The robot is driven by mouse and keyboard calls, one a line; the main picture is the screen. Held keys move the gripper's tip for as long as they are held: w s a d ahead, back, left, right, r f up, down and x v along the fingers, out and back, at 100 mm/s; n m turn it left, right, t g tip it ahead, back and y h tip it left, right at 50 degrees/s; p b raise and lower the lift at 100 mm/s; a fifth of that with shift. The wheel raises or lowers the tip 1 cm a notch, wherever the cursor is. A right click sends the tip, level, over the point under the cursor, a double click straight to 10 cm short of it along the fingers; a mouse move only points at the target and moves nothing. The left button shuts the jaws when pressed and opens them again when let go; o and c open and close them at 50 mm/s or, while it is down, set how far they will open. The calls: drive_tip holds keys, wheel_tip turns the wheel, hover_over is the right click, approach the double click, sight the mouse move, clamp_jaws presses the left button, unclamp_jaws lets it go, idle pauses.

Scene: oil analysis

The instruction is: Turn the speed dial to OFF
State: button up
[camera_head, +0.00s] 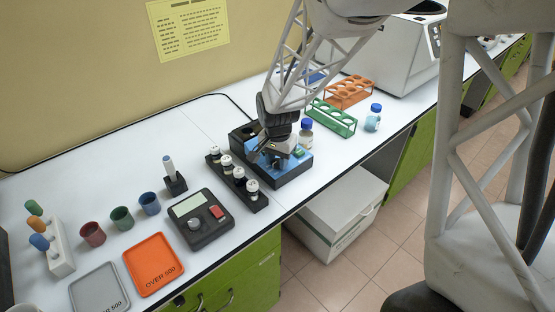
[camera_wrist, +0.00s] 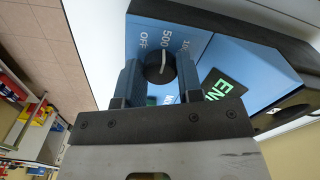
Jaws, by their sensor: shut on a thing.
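The blue-topped black device (camera_head: 292,171) stands on the white bench, and its blue panel (camera_wrist: 205,45) fills much of the wrist view. The black round speed dial (camera_wrist: 153,72) sits on this panel with a white pointer line. Labels OFF, 500 and a partly cut-off third label lie around it. My gripper (camera_wrist: 159,78) is shut on the dial, one finger on each side. In the head view my gripper (camera_head: 277,150) is over the device and hides the dial.
A green lit display (camera_wrist: 226,90) is beside the dial. A rack of white-capped vials (camera_head: 239,178) stands close left of the device. A blue-capped bottle (camera_head: 306,130), a green rack (camera_head: 332,118) and an orange rack (camera_head: 349,91) stand to the right. A scale (camera_head: 202,219) is front left.

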sight(277, 161)
drive_tip(key=shift+n, duration=0.4)
drive_tip(key=n, duration=0.8)
idle(0.3)
idle(0.4)
drive_tip(key=o, duration=0.9)
drive_tip(key=shift+r, duration=0.1)
drive_tip(key=shift+r, duration=3.8)
